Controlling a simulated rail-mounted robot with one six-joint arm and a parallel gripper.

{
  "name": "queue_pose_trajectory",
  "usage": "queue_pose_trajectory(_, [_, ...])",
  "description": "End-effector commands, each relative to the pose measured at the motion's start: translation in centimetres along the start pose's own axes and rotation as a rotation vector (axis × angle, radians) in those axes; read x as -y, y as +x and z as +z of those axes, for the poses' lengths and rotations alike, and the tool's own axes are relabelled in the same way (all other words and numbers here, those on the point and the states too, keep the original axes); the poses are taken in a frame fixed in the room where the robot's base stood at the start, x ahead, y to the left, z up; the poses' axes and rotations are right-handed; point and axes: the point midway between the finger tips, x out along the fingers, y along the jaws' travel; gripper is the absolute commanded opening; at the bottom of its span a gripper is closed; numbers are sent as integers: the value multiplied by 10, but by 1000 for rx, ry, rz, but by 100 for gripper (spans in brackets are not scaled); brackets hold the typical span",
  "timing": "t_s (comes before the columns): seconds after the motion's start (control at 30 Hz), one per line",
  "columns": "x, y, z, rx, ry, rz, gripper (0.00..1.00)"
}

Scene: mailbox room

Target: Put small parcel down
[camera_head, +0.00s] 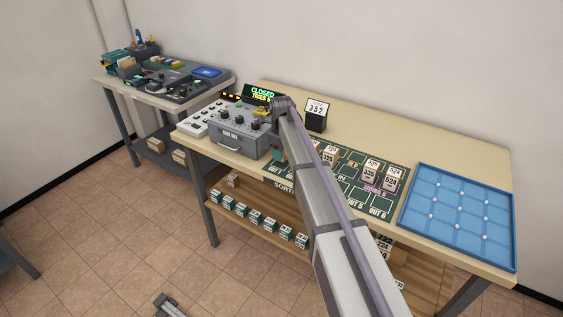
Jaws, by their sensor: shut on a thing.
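My arm reaches from the bottom edge up across the table; its far joint is beside the grey box with knobs. I cannot make out my gripper or anything in its jaws. Small white-topped parcels (370,171) stand on the dark green sorting mat (352,194), which has marked spaces. A teal-sided thing (277,155) shows at the mat's left end, partly hidden by my arm; I cannot tell whether it is a parcel. Several more small teal and white parcels (255,217) stand in a row on the shelf below. Part of the mat is hidden behind my arm.
The grey knobbed box (238,131) and a display reading CLOSED (262,92) are at the table's left. A sign reading 352 (317,114) stands behind the mat. A blue divided tray (417,216) fills the right end.

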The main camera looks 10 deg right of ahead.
Motion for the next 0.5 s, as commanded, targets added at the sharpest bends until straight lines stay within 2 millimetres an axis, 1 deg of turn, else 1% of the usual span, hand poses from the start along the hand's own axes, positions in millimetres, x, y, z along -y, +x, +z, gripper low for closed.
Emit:
queue_pose_trajectory(0.03, [0,17,0,0,0,0,22])
queue_pose_trajectory(0.27, [0,12,0,0,0,0,22])
queue_pose_trajectory(0.5, [0,20,0,0,0,0,22])
